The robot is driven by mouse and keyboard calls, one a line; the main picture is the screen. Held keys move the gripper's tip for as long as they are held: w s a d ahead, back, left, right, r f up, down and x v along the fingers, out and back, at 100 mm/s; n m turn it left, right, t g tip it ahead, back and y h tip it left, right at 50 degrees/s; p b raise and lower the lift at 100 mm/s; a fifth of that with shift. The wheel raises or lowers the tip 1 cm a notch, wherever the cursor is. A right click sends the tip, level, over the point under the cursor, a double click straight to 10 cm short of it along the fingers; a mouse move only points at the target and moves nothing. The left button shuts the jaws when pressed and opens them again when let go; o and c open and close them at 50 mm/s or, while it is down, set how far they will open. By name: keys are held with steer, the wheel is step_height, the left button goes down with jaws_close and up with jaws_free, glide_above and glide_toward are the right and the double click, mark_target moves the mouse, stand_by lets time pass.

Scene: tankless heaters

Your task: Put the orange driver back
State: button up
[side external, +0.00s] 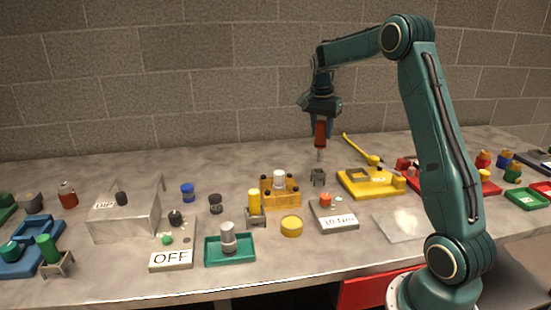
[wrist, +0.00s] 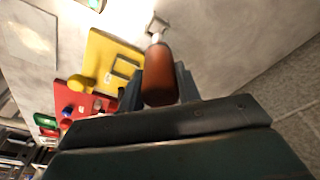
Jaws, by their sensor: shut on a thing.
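My gripper (side external: 320,123) is shut on the orange driver (side external: 320,136), which hangs upright with its shaft pointing down. The driver's handle looks dark orange-red. In the wrist view, the handle (wrist: 158,72) sits between the fingers, with a pale shaft end beyond it. A small grey stand (side external: 318,178) is on the table below the driver, with a visible gap between them in the side view. The stand also shows beyond the driver's tip in the wrist view (wrist: 154,24). I cannot tell whether the tip is exactly over the stand's opening.
A yellow block (side external: 280,195) and a grey block with a label (side external: 335,223) are nearer the front. The table behind the stand is clear.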

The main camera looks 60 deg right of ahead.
mark_target(320, 123)
steer(key=shift+f, duration=4)
steer(key=shift+f, duration=0.1)
steer(key=o, duration=1)
steer(key=shift+c, duration=0.2)
steer(key=r, duration=0.3)
steer(key=a+r, duration=0.1)
steer(key=r, duration=0.7)
steer(key=shift+a+r, duration=0.25)
steer(key=shift+a, duration=0.05)
steer(key=shift+a+r, duration=0.1)
steer(key=shift+r, duration=0.2)
